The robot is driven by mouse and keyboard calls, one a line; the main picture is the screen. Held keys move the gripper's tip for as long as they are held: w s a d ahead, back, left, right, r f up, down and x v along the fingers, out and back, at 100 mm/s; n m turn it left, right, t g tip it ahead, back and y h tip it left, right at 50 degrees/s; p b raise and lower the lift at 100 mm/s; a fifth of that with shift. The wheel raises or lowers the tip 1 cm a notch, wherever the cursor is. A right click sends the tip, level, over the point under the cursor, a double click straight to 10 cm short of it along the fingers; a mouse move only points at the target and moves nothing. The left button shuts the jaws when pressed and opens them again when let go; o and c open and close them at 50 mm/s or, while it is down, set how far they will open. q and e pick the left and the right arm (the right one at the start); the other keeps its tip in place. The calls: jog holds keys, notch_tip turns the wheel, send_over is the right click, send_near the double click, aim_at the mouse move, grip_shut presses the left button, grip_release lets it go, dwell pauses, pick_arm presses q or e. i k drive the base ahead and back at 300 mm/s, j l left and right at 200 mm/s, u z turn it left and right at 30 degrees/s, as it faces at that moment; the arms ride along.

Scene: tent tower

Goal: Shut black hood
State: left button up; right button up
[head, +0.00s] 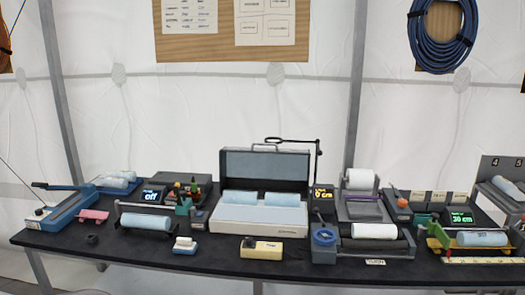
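The dark hood (266,169) stands open, raised upright at the back of a light grey box (258,226) in the middle of the table. A thin handle shows above its top edge. Two light blue rolls or pads (283,199) lie in the box in front of the hood. Neither of my grippers shows in the head view.
The black table (220,265) is crowded. A display reading 9 cm (323,196) and a black arm (318,158) stand close right of the hood. A red-and-green device (184,198) stands left. A cream block (262,248) sits in front.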

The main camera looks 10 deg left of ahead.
aim_at(290, 173)
jog(key=i+j+z, duration=0.1)
jog(key=z, duration=0.3)
jog(key=i+j+z, duration=0.15)
jog(key=z, duration=0.2)
jog(key=i+j+z, duration=0.1)
jog(key=z, duration=0.3)
